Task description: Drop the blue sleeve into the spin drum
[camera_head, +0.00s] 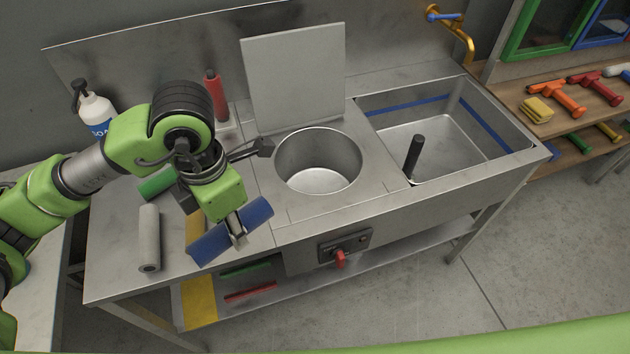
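The blue sleeve (257,213) is at the front of the steel counter, left of the spin drum, lying at a slant. My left gripper (237,238) is over its middle, with the fingers closed about it. I cannot tell whether the sleeve touches the counter or hangs just above it. The spin drum (319,180) is a round steel opening in the counter, to the right of the gripper. Its inside looks empty. Its square grey lid (294,78) stands upright behind it. My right gripper is out of view.
A grey sleeve (148,237) and a partly hidden green sleeve (156,185) lie left of the gripper. A red sleeve (215,96) and a soap bottle (96,115) stand behind. A sink (432,147) with a dark post (413,157) lies right of the drum.

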